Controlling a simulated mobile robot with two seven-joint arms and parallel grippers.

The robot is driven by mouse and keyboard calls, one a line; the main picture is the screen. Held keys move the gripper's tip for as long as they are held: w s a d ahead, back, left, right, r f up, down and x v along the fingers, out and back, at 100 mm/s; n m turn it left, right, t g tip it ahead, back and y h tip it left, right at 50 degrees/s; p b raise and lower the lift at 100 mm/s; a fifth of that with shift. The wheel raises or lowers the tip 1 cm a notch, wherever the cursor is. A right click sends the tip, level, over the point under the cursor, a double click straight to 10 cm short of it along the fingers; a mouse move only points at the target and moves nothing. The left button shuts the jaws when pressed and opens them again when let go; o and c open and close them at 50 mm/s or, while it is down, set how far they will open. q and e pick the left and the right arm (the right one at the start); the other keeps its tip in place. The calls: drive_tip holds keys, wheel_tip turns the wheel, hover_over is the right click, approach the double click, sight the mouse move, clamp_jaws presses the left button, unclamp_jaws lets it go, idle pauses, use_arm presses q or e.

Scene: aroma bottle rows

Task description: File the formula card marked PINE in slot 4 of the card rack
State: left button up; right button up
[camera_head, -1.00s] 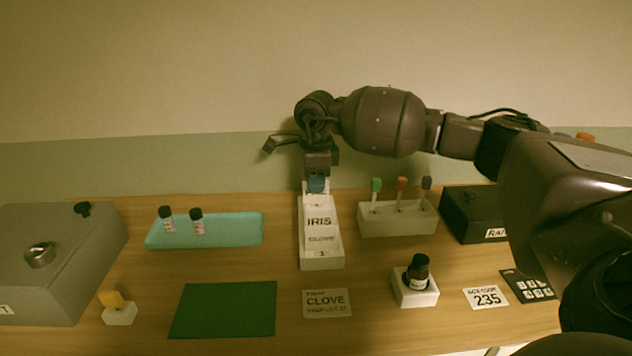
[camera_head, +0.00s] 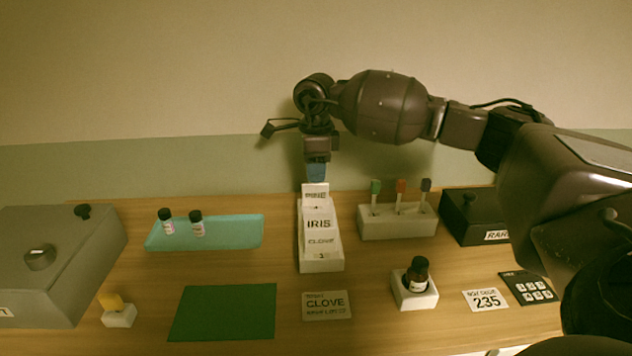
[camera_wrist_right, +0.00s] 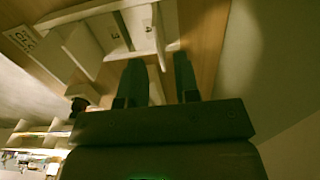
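The white card rack (camera_head: 322,265) stands lengthwise mid-table, a 1 on its front. A white card marked PINE (camera_head: 315,195) stands upright at its back, behind the IRIS card (camera_head: 318,223) and the CLOVE card (camera_head: 320,241). PINE's lower part is hidden, and its slot number cannot be read. My right gripper (camera_head: 316,177) points down just above the PINE card's top edge. My left gripper is out of view.
A holder (camera_head: 398,226) with several coloured sticks stands close right of the rack. A turquoise tray (camera_head: 235,232) with two bottles is to the left. A bottle block (camera_head: 415,298), a CLOVE sign (camera_head: 327,305) and a green mat (camera_head: 222,312) lie in front.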

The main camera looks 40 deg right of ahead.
wheel_tip(320, 180, up, 8)
idle(0.4)
drive_tip(key=shift+r, duration=0.15)
